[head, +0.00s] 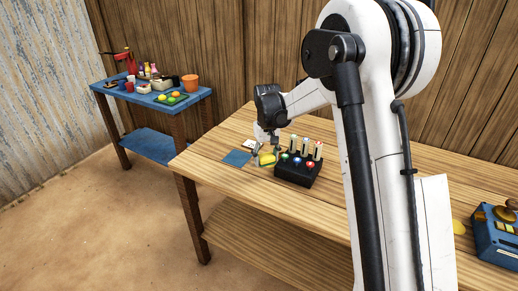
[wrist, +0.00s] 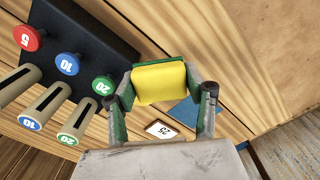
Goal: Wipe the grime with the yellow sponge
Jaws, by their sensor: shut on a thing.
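The yellow sponge (head: 267,159) is at the left end of the wooden table, beside the black stand. In the wrist view the yellow sponge (wrist: 159,82) sits between the two fingers, with green showing along its edge. My gripper (wrist: 162,90) is shut on it. In the head view my gripper (head: 264,150) reaches down to it at the table. I cannot tell whether the sponge touches the tabletop. No grime can be made out in either view; part of the table is hidden by the sponge, the gripper and my arm.
The black stand (head: 297,173) with coloured, numbered knobs and upright pieces is close to the sponge. A blue side table (head: 150,100) holds several items. A blue device (head: 497,238) stands far right.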

